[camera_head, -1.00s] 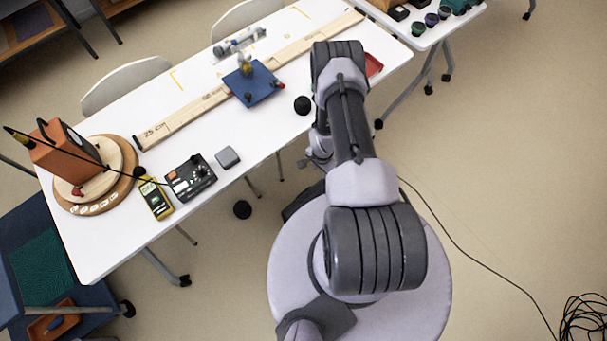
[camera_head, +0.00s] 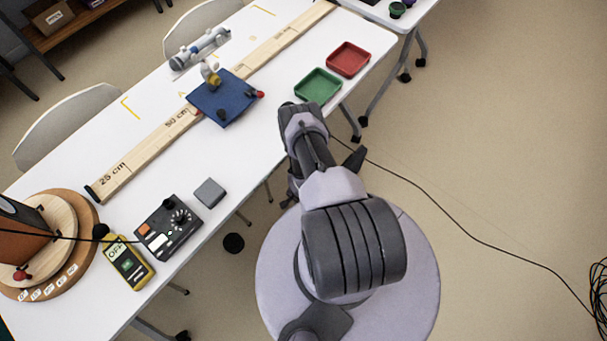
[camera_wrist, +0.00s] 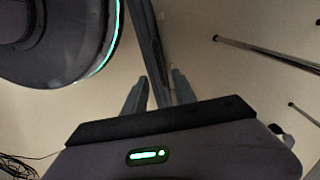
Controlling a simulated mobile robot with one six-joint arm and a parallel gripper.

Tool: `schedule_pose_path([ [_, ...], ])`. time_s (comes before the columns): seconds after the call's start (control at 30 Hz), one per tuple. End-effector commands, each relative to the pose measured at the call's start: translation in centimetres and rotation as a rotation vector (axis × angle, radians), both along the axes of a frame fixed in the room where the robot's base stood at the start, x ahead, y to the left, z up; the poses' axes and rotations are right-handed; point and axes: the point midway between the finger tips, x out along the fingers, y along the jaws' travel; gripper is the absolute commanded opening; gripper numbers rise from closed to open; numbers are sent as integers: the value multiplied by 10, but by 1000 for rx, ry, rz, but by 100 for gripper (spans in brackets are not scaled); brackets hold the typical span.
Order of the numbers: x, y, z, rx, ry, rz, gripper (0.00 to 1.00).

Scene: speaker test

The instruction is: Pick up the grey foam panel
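A small grey square panel (camera_head: 210,193), which looks like the foam panel, lies flat on the white table (camera_head: 160,178) near its front edge. It sits just right of a black control box (camera_head: 168,227). My gripper is mostly hidden behind my arm in the head view, off the table's front edge and to the right of the panel. In the wrist view my gripper (camera_wrist: 159,76) has its two fingers apart with a gap between them, and nothing is seen held. The panel does not show in the wrist view.
A yellow meter (camera_head: 128,263) and a round wooden base (camera_head: 84,237) are left of the box. A long ruler beam (camera_head: 140,160) and blue board (camera_head: 228,99) lie behind. Green (camera_head: 318,86) and red (camera_head: 348,59) trays are at right.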

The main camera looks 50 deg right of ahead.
Motion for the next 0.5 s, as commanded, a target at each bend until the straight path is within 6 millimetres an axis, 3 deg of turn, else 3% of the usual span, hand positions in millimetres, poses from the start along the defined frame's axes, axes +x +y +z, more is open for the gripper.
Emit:
schedule_pose_path([
  [0.03, 0, 0, -15, 0, 0, 0, 33],
  [0.27, -1, 1, -36, 0, 0, 1, 33],
  [0.5, -1, 4, -79, -1, -1, 0, 33],
])
